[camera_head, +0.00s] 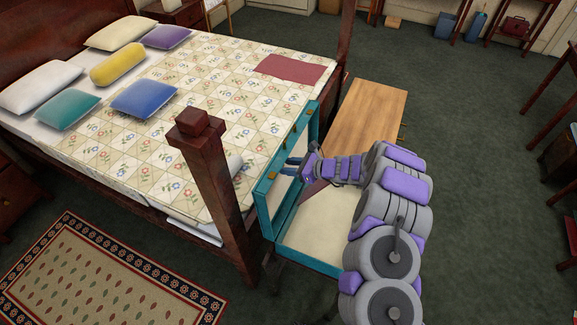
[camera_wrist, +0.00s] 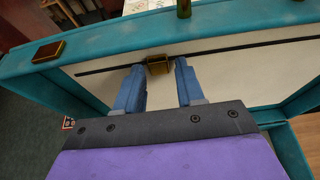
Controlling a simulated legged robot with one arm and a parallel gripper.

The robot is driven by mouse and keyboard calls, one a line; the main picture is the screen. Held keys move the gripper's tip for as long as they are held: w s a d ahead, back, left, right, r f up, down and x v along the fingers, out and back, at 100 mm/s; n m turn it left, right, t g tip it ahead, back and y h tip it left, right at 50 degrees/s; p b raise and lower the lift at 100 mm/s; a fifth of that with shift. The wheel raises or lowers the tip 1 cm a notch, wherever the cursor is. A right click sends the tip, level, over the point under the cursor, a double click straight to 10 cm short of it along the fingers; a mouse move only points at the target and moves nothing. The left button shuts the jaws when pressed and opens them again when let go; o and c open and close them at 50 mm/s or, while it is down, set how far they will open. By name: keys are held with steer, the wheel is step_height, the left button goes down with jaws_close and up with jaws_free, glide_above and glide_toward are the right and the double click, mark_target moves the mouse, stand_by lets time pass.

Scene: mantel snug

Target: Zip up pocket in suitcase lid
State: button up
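The teal suitcase (camera_head: 318,262) lies open beside the bed, with its lid (camera_head: 272,200) standing upright along the bed side. In the wrist view the lid's cream lining (camera_wrist: 240,75) carries a dark zip line (camera_wrist: 225,53) below the teal rim. A brass zip pull (camera_wrist: 159,65) sits on this line, left of the picture's middle. My gripper (camera_wrist: 159,68) faces the lining with its two blue fingers apart, one on each side of the pull. A narrow gap seems to show beside the pull. The gripper (camera_head: 290,166) is partly hidden in the head view.
A brass latch (camera_wrist: 48,51) sits on the lid rim. The bed (camera_head: 215,95) with several pillows lies behind the lid, and its dark post (camera_head: 215,180) stands close to the left. A wooden bench-like top (camera_head: 370,108) is behind my arm. Green carpet (camera_head: 470,130) is clear to the right.

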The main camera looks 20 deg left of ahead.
steer(key=shift+d+r, duration=0.1)
steer(key=shift+d, duration=0.1)
steer(key=shift+c, duration=0.8)
steer(key=c, duration=0.3)
steer(key=shift+s+a, duration=0.1)
steer(key=shift+a, duration=0.4)
jaws_close()
steer(key=shift+d, duration=0.15)
steer(key=s+b, duration=0.3)
steer(key=s, duration=0.5)
steer(key=shift+s+a+f, duration=0.2)
steer(key=shift+s+f, duration=0.05)
steer(key=shift+s, duration=0.1)
